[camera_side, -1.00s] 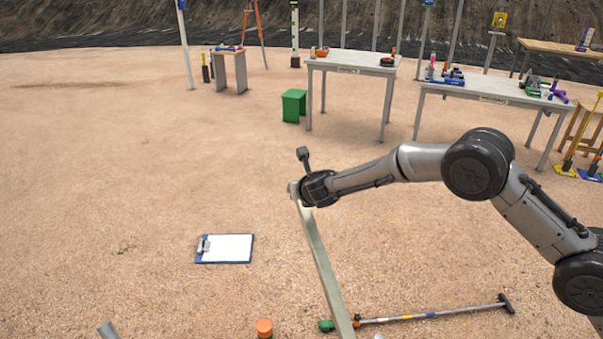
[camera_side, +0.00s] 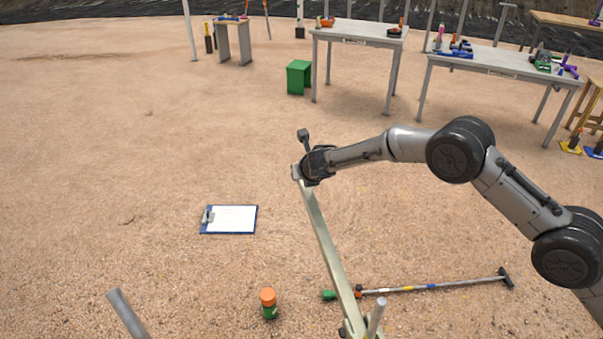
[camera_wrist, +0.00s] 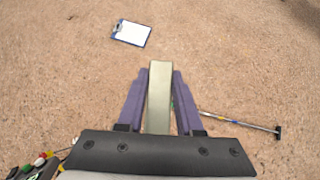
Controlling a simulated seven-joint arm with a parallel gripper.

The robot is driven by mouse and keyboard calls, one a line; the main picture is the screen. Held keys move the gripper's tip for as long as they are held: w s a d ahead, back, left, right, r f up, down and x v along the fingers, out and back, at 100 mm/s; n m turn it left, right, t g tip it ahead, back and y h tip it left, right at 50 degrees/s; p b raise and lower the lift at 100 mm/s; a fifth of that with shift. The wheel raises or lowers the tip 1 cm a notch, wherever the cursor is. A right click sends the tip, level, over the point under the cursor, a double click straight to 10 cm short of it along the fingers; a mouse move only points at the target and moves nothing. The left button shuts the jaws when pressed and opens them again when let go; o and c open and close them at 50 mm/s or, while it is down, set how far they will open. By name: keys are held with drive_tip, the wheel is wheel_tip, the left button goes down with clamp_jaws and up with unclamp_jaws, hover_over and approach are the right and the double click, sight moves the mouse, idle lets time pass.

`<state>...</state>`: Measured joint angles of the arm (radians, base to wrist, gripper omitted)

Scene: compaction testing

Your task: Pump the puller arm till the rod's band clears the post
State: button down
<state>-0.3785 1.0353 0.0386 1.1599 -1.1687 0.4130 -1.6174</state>
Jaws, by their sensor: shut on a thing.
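The puller arm (camera_side: 325,245) is a long pale bar, sloping from its far end at upper left of centre down to the bottom of the side view. My gripper (camera_side: 300,173) is shut on its far end. In the wrist view, the purple fingers of my gripper (camera_wrist: 158,92) lie on both sides of the bar (camera_wrist: 159,85). A grey upright tube (camera_side: 376,318) stands by the bar's near end, and another grey tube (camera_side: 127,313) shows at lower left. I cannot tell which is the rod or the post. No band can be made out, and the puller's base is cut off.
A clipboard (camera_side: 231,219) lies on the gravel left of the bar. A green bottle with an orange cap (camera_side: 268,303) stands nearer. A long-handled hammer-like tool (camera_side: 430,287) lies at right. Tables (camera_side: 358,33) and a green bin (camera_side: 299,77) stand behind. The left ground is open.

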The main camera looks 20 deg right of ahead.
drive_tip(key=c, duration=0.6)
unclamp_jaws()
drive_tip(key=shift+f, duration=0.1)
drive_tip(key=shift+o, duration=0.2)
drive_tip(key=shift+s+r, duration=0.15)
drive_tip(key=shift+r, duration=0.1)
drive_tip(key=v, duration=1.3)
drive_tip(key=shift+s, duration=0.25)
drive_tip(key=shift+a, duration=0.1)
